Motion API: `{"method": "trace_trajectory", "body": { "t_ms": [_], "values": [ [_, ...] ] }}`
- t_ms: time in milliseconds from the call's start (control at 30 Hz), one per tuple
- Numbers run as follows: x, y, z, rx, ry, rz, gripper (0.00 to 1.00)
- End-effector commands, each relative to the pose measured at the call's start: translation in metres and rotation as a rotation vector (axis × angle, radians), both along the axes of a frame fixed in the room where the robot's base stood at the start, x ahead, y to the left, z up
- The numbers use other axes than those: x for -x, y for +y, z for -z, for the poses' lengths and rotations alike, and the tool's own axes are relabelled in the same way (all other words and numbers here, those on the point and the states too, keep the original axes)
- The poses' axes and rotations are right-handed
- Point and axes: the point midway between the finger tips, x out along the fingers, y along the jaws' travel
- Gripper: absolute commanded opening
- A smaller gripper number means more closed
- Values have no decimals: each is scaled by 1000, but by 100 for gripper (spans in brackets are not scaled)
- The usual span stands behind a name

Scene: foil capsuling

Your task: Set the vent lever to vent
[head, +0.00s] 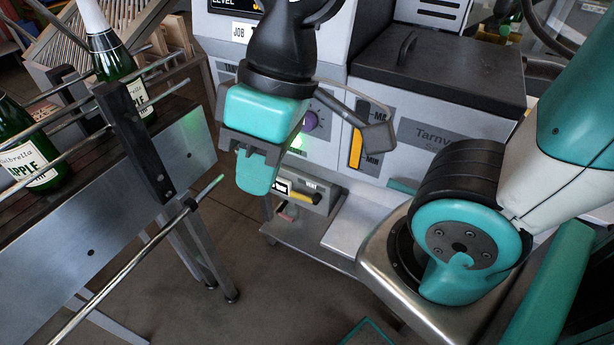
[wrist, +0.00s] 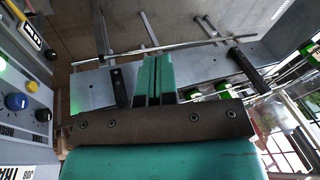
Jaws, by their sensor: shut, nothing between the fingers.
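The vent lever (head: 305,196) is a small yellow handle on a grey panel low on the machine front, below the green light. It points to the right, and a label reading VENT sits just above it. My gripper (head: 256,185) hangs in front of the machine, up and to the left of the lever and apart from it. Its teal fingers are closed together with nothing between them, as the wrist view (wrist: 153,62) also shows. A yellow piece beside a label shows at the top left of the wrist view; I cannot tell if it is the lever.
A conveyor (head: 130,185) with green bottles (head: 108,50) and metal rails stands at the left. The floor between is clear.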

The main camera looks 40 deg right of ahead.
Motion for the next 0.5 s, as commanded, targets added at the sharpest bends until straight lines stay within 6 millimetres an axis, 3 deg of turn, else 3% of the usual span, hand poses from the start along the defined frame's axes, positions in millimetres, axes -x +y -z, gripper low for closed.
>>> {"method": "trace_trajectory", "body": {
  "t_ms": [333,433,500],
  "values": [
    [-5,-1,6,6,6,31,0],
    [-32,-13,36,44,43,210,0],
    [-65,-30,71,89,80,437,0]
  ]
}}
